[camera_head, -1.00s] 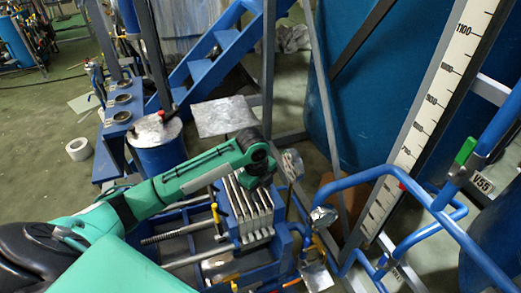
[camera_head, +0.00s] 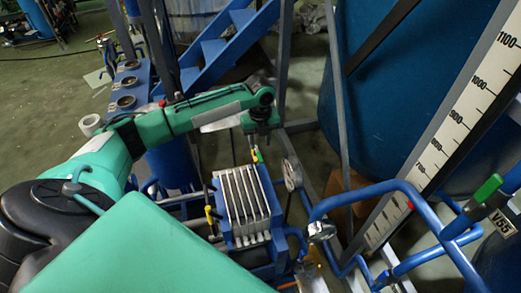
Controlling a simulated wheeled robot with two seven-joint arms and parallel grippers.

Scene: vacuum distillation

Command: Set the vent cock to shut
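My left arm reaches in from the left. Its dark gripper (camera_head: 260,128) hangs just behind the blue plate-press block, above a small upright yellow-and-green piece (camera_head: 256,155). The fingers are small and dark, so I cannot tell whether they are open or whether they touch that piece. A green-handled valve (camera_head: 488,188) stands on blue pipe at the right, well away from the gripper, with a tag V55 (camera_head: 502,222) beside it. No label shows which of these is the vent cock. My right gripper is out of view.
The blue block with several pale plates (camera_head: 242,205) stands in front of the gripper. Blue pipes (camera_head: 375,193) and a white scale (camera_head: 462,130) fill the right side. Blue steps (camera_head: 228,45) stand behind.

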